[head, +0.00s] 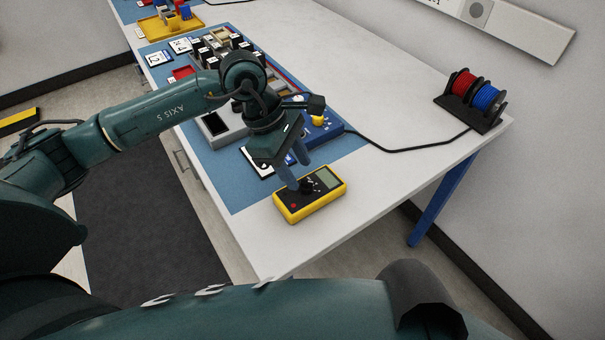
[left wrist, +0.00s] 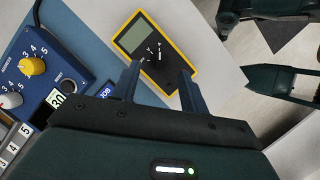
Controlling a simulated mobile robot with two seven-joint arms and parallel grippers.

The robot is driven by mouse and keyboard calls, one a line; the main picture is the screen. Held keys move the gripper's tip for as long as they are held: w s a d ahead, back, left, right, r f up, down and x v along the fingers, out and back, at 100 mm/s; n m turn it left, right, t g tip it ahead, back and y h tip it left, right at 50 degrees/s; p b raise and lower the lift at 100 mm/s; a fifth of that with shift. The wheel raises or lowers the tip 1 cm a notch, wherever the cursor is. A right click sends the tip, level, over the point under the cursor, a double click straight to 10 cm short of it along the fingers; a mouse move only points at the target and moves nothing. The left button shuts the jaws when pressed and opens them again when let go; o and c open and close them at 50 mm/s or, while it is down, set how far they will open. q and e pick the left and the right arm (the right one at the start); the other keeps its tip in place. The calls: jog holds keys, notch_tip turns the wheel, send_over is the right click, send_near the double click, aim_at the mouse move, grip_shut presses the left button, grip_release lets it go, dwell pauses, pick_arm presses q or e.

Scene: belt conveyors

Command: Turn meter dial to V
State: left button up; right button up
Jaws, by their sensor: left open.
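The yellow-edged meter (head: 330,197) lies face up on the white table near its front edge, with a grey screen (head: 327,177) and a red spot on its dark face. Its dark dial (head: 307,187) is small and partly hard to make out beside my gripper's fingers. My left gripper (head: 300,176) points down over the meter, open and empty. In the left wrist view the meter (left wrist: 190,66) lies beyond the two spread fingers (left wrist: 158,72). White marks, including a V, show near the dial (left wrist: 159,53); its exact pointing is too small to tell. My right gripper is not in view.
A blue box with yellow and white knobs (left wrist: 32,66) stands on the blue mat (head: 240,195) beside the meter. A black cable runs to red and blue spools (head: 475,95) at the back right. The white table (head: 400,185) right of the meter is clear.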

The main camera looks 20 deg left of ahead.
aim_at(304, 181)
pick_arm(q)
jog(key=shift+x, duration=1.8)
jog(key=shift+c, duration=0.5)
grip_shut()
